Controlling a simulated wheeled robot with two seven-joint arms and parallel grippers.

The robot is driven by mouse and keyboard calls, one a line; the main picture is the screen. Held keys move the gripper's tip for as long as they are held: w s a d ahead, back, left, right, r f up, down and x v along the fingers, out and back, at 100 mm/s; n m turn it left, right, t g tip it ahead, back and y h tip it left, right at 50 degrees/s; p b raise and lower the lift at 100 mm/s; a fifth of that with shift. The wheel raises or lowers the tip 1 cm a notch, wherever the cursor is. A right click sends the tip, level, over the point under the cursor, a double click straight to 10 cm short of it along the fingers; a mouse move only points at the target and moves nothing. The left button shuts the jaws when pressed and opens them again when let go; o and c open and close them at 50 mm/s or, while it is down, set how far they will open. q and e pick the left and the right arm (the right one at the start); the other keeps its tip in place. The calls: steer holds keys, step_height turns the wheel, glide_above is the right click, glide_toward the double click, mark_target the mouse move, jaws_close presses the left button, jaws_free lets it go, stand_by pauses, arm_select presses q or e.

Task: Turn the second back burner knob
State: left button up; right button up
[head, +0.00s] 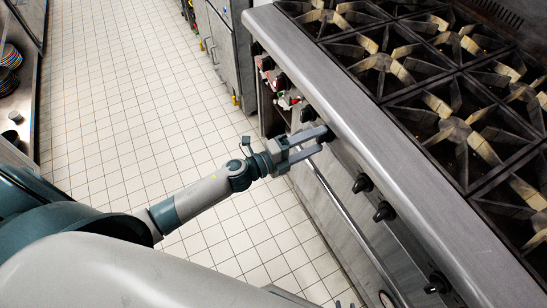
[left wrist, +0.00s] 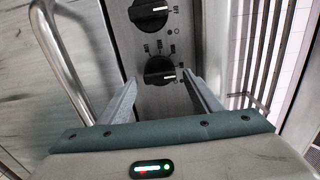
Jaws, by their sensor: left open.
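My left gripper (head: 312,142) is at the stove's front panel, just below the steel front edge. In the left wrist view its two fingers (left wrist: 160,92) are open, one on each side of a black round knob (left wrist: 160,70) with a white pointer mark; a gap shows around the knob. A second black knob (left wrist: 149,12) sits above it in that view. In the head view more black knobs show along the panel (head: 362,183), nearer me (head: 384,211) and at the lower right (head: 437,283). The knob at the gripper is mostly hidden there. Only a sliver of what seems my right gripper (head: 345,303) shows at the bottom edge.
The stove top (head: 350,82) carries several burner grates (head: 455,130) at the right. An oven door handle (head: 345,215) runs below the knobs. A curved metal handle (left wrist: 62,62) is left of the knob in the left wrist view. The tiled floor (head: 130,90) is clear.

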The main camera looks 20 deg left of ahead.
arm_select(q)
steer(key=v, duration=0.3)
steer(key=shift+s+a+f+b, duration=0.1)
steer(key=shift+f+b, duration=0.05)
steer(key=shift+b, duration=0.2)
steer(key=b, duration=0.3)
glide_toward(318, 140)
steer(key=v, duration=0.6)
steer(key=shift+s+a, duration=0.15)
steer(key=shift+s, duration=0.15)
arm_select(e)
steer(key=shift+s+d+f+g+h, duration=0.2)
steer(key=shift+s+d+f+g, duration=0.05)
steer(key=shift+d+f+g, duration=0.3)
steer(key=shift+s+d+f+g+h, duration=0.2)
steer(key=shift+d+f+g, duration=0.25)
steer(key=shift+d+f, duration=0.15)
